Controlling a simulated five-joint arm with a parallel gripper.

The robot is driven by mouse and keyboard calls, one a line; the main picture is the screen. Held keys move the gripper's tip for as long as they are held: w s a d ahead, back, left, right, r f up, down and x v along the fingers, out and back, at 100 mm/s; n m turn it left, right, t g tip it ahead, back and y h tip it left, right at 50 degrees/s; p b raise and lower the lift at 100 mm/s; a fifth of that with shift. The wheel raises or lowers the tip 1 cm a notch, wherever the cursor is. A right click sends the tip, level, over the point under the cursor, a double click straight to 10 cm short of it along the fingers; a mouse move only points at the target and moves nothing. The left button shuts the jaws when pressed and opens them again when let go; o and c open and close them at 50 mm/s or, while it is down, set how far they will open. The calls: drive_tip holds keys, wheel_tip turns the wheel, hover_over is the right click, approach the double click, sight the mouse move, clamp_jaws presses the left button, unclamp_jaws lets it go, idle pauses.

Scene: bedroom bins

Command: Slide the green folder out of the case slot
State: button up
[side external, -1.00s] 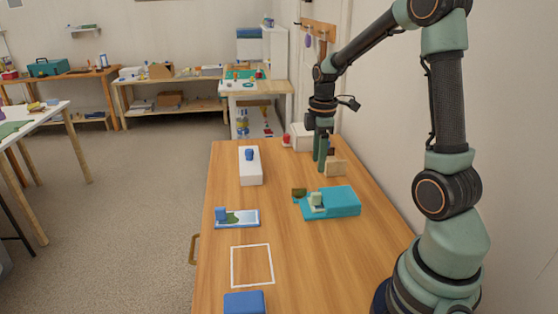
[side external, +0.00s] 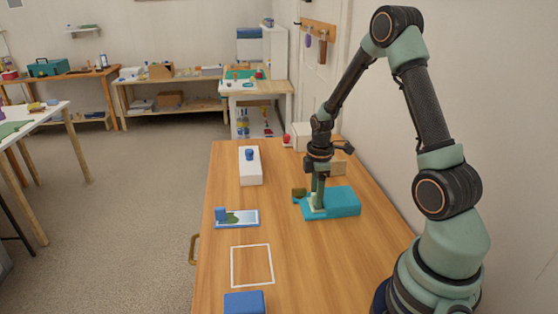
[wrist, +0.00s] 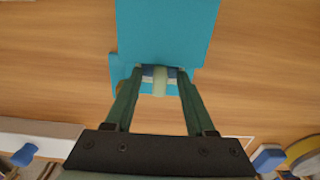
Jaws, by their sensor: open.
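The teal case (side external: 343,203) lies flat on the wooden table, and it fills the top middle of the wrist view (wrist: 167,30). A pale green upright tab, apparently part of the green folder (wrist: 160,84), stands at the case's near edge in the wrist view. The rest of the folder is hidden. My gripper (side external: 318,207) points down at the left end of the case. In the wrist view its open fingers (wrist: 160,72) stand on either side of the tab, with a gap visible on both sides.
A small olive-brown piece (side external: 299,194) sits by the case's left end. A white box with a blue knob (side external: 250,170), a picture plate with a blue block (side external: 240,219) and a blue block (side external: 244,302) stand left. A white square outline (side external: 252,247) encloses bare table.

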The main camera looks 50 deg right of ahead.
drive_tip(key=shift+f, duration=0.15)
clamp_jaws()
drive_tip(key=shift+w+a, duration=0.1)
drive_tip(key=shift+w+a, duration=1.7)
drive_tip(key=shift+w+a, duration=0.1)
drive_tip(key=shift+w+a, duration=1.6)
